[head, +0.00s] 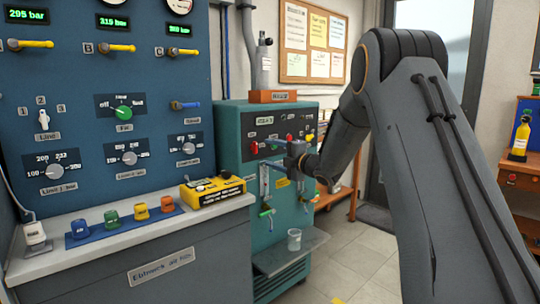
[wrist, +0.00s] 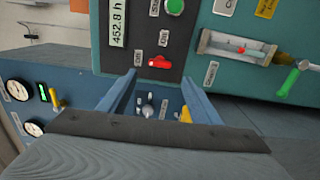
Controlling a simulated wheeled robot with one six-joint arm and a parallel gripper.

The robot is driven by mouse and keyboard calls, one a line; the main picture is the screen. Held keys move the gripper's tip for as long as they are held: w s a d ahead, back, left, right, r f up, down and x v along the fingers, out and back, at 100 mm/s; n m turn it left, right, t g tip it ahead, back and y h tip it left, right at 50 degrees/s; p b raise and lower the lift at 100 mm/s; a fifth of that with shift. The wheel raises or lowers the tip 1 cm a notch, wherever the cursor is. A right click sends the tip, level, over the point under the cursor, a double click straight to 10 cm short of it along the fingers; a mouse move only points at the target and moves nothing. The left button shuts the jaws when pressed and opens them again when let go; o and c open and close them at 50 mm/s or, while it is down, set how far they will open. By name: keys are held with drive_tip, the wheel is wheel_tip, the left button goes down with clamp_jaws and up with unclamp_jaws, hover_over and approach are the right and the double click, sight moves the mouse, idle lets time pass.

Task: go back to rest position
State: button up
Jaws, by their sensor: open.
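My gripper (head: 272,152) is open and empty in front of the teal machine (head: 232,120). Its two blue fingers point at the machine's dark panel, close to a red switch (head: 254,148). In the wrist view, the spread fingers of my gripper (wrist: 160,80) frame the lower edge of the dark panel. The red switch (wrist: 159,61) lies just beyond the fingertips there, with nothing between the fingers. I cannot tell the exact gap to the switch. My arm reaches in from the right in the head view.
A blue bench panel (head: 90,110) with knobs and gauges stands on the left. Coloured caps on a blue strip (head: 125,226) and a yellow meter (head: 212,190) lie on its ledge. A clear cup (head: 294,240) stands on the machine's lower shelf. Floor (head: 350,262) is clear in front.

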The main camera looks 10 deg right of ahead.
drive_tip(key=s+a+f+m+g+h, duration=0.4)
drive_tip(key=s+m, duration=0.3)
drive_tip(key=s, duration=1.2)
drive_tip(key=s+a+f+m+g+h, duration=0.2)
drive_tip(key=s+f+m+g, duration=0.45)
drive_tip(key=s, duration=1.25)
drive_tip(key=s+a+f+m+g+h, duration=0.25)
drive_tip(key=s+m+g, duration=0.4)
drive_tip(key=s, duration=1.25)
drive_tip(key=d+r+m+t+p, duration=0.1)
drive_tip(key=d+r+m+p, duration=0.3)
drive_tip(key=p, duration=1.1)
drive_tip(key=d+r, duration=0.3)
drive_tip(key=d, duration=0.1)
drive_tip(key=shift+w+r+p, duration=0.15)
drive_tip(key=shift+r+p, duration=0.2)
drive_tip(key=shift+r, duration=0.05)
drive_tip(key=shift+d+h, duration=0.1)
drive_tip(key=shift+h, duration=0.15)
